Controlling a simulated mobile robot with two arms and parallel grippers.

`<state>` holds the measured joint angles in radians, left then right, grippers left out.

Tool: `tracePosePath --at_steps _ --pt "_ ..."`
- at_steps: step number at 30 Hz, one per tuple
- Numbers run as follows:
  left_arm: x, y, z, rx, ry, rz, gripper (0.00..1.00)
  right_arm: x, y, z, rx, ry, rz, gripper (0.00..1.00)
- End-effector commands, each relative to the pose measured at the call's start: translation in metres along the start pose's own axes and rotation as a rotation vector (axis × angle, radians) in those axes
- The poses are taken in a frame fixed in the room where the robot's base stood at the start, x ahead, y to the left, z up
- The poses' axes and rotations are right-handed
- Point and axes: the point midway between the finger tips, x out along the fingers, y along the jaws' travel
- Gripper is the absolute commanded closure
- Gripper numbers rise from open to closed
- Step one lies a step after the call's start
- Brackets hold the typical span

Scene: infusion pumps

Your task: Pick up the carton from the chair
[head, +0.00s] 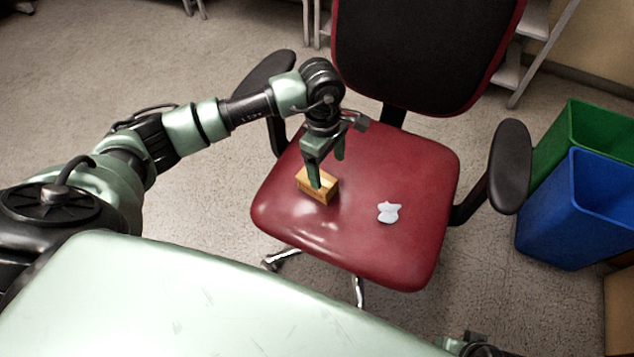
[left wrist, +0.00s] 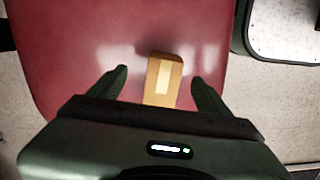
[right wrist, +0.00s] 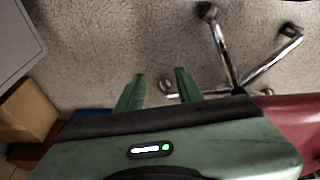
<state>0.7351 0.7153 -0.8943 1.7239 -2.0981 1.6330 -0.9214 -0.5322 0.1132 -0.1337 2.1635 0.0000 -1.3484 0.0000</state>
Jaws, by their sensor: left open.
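The carton (head: 318,193) is a small tan box on the left part of the red chair seat (head: 410,165). My left gripper (head: 327,172) is just above it, pointing down. In the left wrist view the carton (left wrist: 163,80) shows between the two spread fingers of the left gripper (left wrist: 158,85), with a gap on each side. The left gripper is open and holds nothing. My right gripper shows in the right wrist view (right wrist: 160,88), with its fingers apart and nothing between them, over the floor near the chair's metal legs (right wrist: 222,45).
A crumpled white item (head: 389,212) lies on the seat to the right of the carton. The chair has black armrests (head: 510,165) and a tall backrest (head: 420,50). Blue (head: 575,215) and green (head: 590,135) bins stand at the right. Open floor lies at the upper left.

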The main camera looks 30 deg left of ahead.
Motion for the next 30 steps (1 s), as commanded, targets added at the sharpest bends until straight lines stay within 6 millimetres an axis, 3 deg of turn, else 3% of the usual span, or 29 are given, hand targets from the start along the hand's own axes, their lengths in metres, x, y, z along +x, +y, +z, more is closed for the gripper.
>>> tracePosePath --at_steps 1,4,19,29,30 --pt "-0.002 0.000 -0.013 0.003 0.046 -0.008 0.22 0.001 0.000 0.000 0.000 0.001 0.000 0.64" --pt "0.003 -0.001 -0.025 0.005 0.086 -0.019 0.22 -0.002 0.000 0.000 0.000 0.002 0.000 0.64" --pt "0.067 -0.009 -0.030 0.003 0.083 -0.019 0.22 -0.041 0.002 -0.005 0.003 0.023 0.004 0.64" --pt "0.073 -0.009 -0.030 0.005 0.084 -0.017 0.22 -0.047 0.002 -0.005 0.003 0.024 0.005 0.64" --pt "0.073 -0.009 -0.030 0.005 0.084 -0.017 0.33 -0.047 0.002 -0.005 0.003 0.024 0.005 0.64"
